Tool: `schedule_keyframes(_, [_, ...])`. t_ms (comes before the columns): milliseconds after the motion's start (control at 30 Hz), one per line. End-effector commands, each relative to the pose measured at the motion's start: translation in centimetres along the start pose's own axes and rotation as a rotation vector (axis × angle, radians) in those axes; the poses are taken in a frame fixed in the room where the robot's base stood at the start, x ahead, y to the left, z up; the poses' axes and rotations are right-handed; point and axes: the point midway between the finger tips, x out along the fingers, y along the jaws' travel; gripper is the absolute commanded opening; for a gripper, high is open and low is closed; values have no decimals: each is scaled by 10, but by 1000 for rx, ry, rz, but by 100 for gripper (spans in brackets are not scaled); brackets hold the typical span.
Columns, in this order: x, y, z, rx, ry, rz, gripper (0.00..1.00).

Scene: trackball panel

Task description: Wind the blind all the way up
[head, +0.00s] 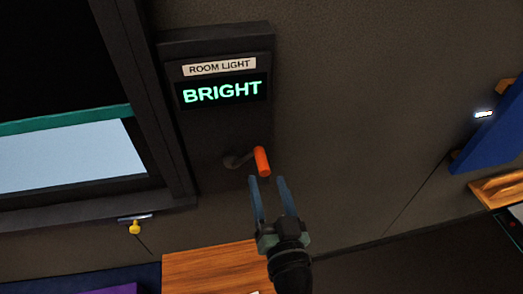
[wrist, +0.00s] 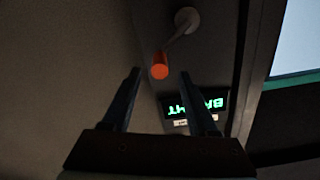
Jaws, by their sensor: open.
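A crank with an orange handle (head: 262,161) sticks out of a dark wall panel (head: 218,125), on a short grey arm. In the wrist view the orange handle (wrist: 160,66) lies ahead of the fingertips, roughly between their lines. My gripper (head: 268,181) is open and empty, just below the handle in the head view; I cannot tell whether it touches it. The display (head: 222,90) above the crank reads BRIGHT, under a ROOM LIGHT label (head: 219,67). The blind (head: 50,50) is dark with a teal bottom bar (head: 65,121); pale window shows below it.
A dark window frame (head: 150,100) stands left of the panel. A yellow knob (head: 135,227) hangs below the window. A blue object (head: 492,130) is at the right. The wall right of the crank is clear.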

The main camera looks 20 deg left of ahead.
Motion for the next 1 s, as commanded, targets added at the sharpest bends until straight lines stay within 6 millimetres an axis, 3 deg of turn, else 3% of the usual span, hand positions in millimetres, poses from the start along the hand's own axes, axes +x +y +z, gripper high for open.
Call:
schedule_keyframes(200, [42, -2, -4, 1, 1, -2, 59])
schedule_keyframes(400, [67, -1, -3, 0, 2, -1, 59])
schedule_keyframes(867, [77, 0, 0, -1, 1, 0, 59])
schedule_keyframes(1000, [77, 0, -1, -1, 1, 0, 36])
